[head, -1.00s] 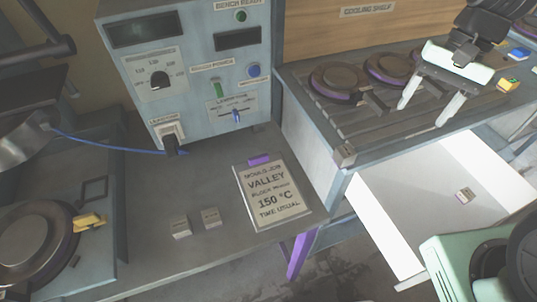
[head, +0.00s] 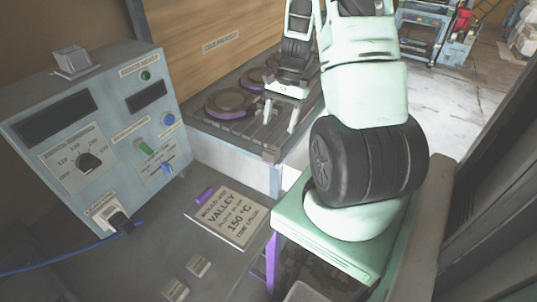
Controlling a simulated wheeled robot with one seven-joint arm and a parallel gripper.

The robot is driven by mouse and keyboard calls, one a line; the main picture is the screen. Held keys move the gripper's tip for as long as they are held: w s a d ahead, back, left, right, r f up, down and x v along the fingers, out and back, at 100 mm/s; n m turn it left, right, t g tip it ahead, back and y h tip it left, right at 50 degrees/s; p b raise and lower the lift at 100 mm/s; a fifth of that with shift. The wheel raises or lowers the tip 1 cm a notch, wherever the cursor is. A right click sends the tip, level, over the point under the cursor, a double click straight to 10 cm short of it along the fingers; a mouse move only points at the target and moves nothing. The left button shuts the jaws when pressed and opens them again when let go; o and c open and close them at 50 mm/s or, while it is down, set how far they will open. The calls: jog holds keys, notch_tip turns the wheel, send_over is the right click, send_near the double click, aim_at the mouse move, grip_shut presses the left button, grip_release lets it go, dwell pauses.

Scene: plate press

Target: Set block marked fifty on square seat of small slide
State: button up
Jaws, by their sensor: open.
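Two small grey blocks lie on the bench in front of the card, one nearer the card (head: 198,266) and one closer to the bottom edge (head: 176,290). Another small block (head: 270,156) sits at the front corner of the cooling shelf. Their markings are too small to read, so I cannot tell which is marked fifty. My gripper (head: 280,116) is open and empty, fingers pointing down, over the cooling shelf beside the round plates. It is well apart from the blocks on the bench. The small slide with its square seat is not in view.
The control box (head: 95,150) stands at the left, with a blue cable in front. The job card (head: 226,218) reads Valley, 150 °C. Round plates (head: 228,102) lie on the slatted cooling shelf (head: 205,130). My arm covers much of the right side, hiding most of the drawer area.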

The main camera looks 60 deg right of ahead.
aim_at(272, 149)
jog(key=x, duration=0.4)
jog(key=shift+a+f+p, duration=0.1)
jog(key=shift+f+p, duration=0.2)
jog(key=shift+f, duration=0.1)
jog(key=shift+w+p+x, duration=0.2)
jog(key=shift+p+x, duration=0.7)
jog(key=shift+x, duration=1.8)
jog(key=c, duration=1.3)
